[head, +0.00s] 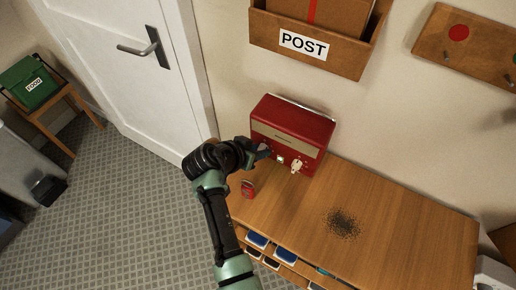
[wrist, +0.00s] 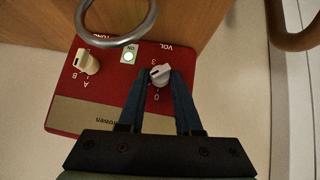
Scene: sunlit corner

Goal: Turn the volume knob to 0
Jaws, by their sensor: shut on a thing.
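The red radio (head: 290,122) stands against the wall on the wooden desk, and it shows upside down in the wrist view (wrist: 66,122). Its grey-white volume knob (wrist: 160,75) lies beside the "VOL" lettering, with a 3 and a 0 marked around it. My gripper (wrist: 158,77) is shut on this knob, one dark finger on each side. The exact direction of the knob's pointer is hard to read. In the head view my gripper (head: 265,153) is at the left of the radio's front and hides the volume knob.
A small red object (head: 248,188) stands near the desk's left edge. The desk's right side (head: 420,225) is clear.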

